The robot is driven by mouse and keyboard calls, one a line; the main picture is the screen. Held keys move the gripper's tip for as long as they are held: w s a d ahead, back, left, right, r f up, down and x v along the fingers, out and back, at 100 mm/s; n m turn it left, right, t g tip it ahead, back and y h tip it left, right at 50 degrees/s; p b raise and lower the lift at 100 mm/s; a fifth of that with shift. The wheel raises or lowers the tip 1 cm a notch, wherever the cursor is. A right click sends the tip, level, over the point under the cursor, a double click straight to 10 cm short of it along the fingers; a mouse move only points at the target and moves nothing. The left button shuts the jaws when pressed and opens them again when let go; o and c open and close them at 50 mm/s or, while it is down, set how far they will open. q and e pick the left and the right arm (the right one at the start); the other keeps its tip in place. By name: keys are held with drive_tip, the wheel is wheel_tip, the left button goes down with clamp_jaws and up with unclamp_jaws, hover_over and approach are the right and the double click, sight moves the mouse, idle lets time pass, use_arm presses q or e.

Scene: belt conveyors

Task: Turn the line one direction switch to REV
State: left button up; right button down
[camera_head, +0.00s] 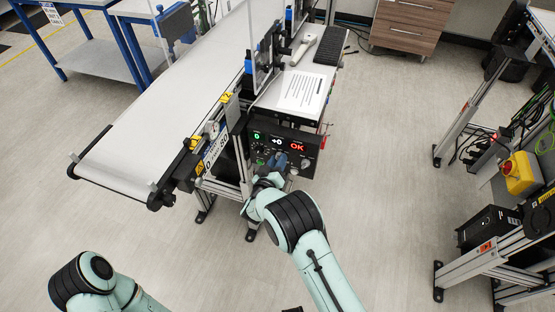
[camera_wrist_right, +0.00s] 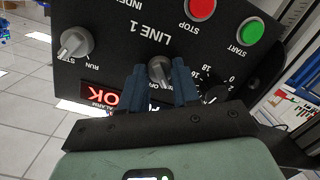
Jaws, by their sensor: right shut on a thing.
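The black line one control panel (camera_head: 299,166) hangs under the conveyor's side table; it also fills the upper wrist view (camera_wrist_right: 130,25), upside down. My right gripper (camera_head: 279,163) is at the panel face. In the wrist view its blue fingers (camera_wrist_right: 160,85) are shut on either side of a grey rotary switch (camera_wrist_right: 159,69) beside the "LINE 1" lettering. The fingers cover this switch's position labels, so I cannot read its setting. A STEP/RUN switch (camera_wrist_right: 76,43) sits apart to the left. My left gripper is out of view; only part of its arm shows at bottom left.
A red STOP button (camera_wrist_right: 202,8), a green START button (camera_wrist_right: 251,31) and a dial (camera_wrist_right: 215,94) are near the held switch. The panel displays show 0, +0 and a red OK (camera_head: 297,147).

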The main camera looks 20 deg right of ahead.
drive_tip(key=shift+f+n, duration=0.1)
drive_tip(key=shift+n, duration=0.2)
drive_tip(key=c, duration=0.8)
unclamp_jaws()
drive_tip(key=v, duration=1.3)
drive_tip(key=shift+s+a+r, duration=0.15)
drive_tip(key=shift+s+r, duration=0.05)
